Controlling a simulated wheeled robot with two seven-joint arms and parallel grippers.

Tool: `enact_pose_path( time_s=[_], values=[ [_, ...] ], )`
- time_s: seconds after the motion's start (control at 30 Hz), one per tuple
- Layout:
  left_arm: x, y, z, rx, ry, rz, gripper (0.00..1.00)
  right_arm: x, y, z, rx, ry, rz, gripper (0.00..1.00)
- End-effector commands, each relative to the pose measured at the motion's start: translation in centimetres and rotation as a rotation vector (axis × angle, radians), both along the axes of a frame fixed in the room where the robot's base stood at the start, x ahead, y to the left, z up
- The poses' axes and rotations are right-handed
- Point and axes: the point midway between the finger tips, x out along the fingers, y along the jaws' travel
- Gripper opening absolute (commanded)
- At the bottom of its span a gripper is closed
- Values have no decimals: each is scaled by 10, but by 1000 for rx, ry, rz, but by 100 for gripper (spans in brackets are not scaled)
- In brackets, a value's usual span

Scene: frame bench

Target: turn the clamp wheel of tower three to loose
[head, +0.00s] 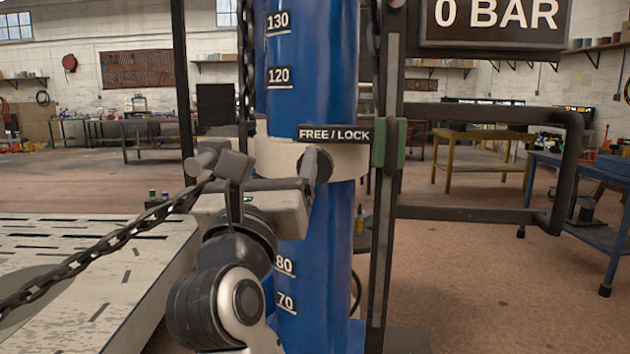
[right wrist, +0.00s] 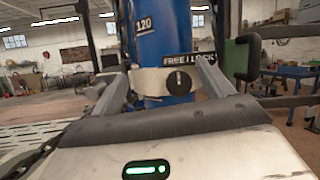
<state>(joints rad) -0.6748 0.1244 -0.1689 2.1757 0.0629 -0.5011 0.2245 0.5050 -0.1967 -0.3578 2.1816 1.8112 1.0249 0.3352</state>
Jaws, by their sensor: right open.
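The clamp wheel (head: 321,165) is a dark round knob on the pale collar (head: 278,152) around a blue column (head: 312,80). A FREE / LOCK plate (head: 334,134) sits just above it. In the right wrist view the wheel (right wrist: 179,82) faces me with a short light mark pointing up. My right gripper (head: 258,160) is open and empty in front of the collar. In the right wrist view its fingers stand either side of the wheel, apart from it. In the head view one finger partly covers the wheel's left side. My left gripper is out of view.
A chain (head: 105,248) slants across the left, above a slotted pale table (head: 60,235). A dark upright and frame handle (head: 490,212) stand right of the column. A 0 BAR sign (head: 495,18) hangs above. Workbenches stand far behind on open floor.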

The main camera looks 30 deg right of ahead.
Motion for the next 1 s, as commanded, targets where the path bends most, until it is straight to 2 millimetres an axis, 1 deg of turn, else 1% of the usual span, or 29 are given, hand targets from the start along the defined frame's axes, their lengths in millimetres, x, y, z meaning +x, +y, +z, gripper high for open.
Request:
enact_pose_path(
  time_s=[0.03, 0.2, 0.3, 0.4, 0.57, 0.9, 1.0],
  values=[
    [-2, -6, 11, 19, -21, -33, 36, -5, -3, -4, 101, 18, 5, 79],
    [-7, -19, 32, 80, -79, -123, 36, -19, -7, -27, 369, 87, 12, 79],
    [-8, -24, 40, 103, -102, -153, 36, -23, -8, -36, 456, 114, 16, 79],
    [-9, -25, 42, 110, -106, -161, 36, -19, -13, -39, 478, 123, 12, 79],
    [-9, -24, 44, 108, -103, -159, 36, -1, -31, -38, 474, 121, 10, 79],
    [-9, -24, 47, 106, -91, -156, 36, 53, -83, -37, 470, 121, 9, 79],
    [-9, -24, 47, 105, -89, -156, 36, 67, -95, -37, 469, 121, 10, 79]
  ],
)
